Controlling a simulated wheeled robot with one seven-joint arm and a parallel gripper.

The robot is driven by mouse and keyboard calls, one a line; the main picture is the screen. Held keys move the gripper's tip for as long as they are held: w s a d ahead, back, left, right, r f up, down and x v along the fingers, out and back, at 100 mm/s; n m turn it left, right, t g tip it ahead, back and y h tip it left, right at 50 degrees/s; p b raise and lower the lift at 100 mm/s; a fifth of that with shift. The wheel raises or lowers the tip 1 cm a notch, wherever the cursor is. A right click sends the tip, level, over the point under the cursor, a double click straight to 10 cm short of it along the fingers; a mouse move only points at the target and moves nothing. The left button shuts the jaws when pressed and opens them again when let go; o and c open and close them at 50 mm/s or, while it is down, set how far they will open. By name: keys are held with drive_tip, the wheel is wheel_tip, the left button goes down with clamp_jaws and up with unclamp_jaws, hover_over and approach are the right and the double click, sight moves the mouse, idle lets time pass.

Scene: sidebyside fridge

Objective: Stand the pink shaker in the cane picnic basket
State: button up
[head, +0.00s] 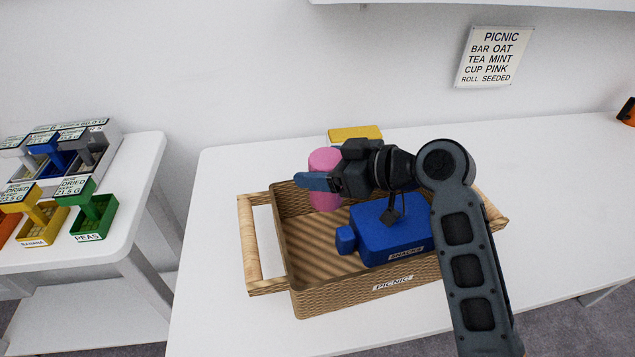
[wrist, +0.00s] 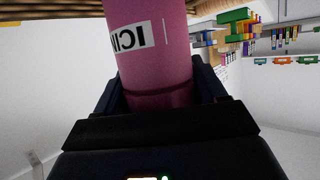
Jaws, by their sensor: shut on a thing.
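The pink shaker (head: 324,163) is upright in my gripper (head: 322,182), over the back part of the cane picnic basket (head: 365,294). My gripper is shut around it, and one blue fingertip crosses its front. The shaker fills the middle of the wrist view (wrist: 152,50), with a white label partly in sight. I cannot tell whether its base touches the basket floor. A blue box labelled SNACKS (head: 375,240) stands in the right part of the basket.
The basket's left floor (head: 312,248) is bare. A yellow item (head: 355,133) is behind the basket. A sign (head: 495,56) hangs on the wall. A side table (head: 120,195) at left holds several coloured bins. The white table (head: 560,190) is clear at right.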

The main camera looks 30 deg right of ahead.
drive_tip(key=shift+w+a+f, duration=0.15)
drive_tip(key=shift+a+f, duration=0.2)
drive_tip(key=shift+f, duration=0.05)
wheel_tip(320, 180, down, 4)
drive_tip(key=shift+r, duration=0.2)
drive_tip(key=shift+f, duration=0.4)
drive_tip(key=shift+f+b, duration=0.25)
drive_tip(key=shift+b, duration=0.1)
drive_tip(key=o, duration=1.1)
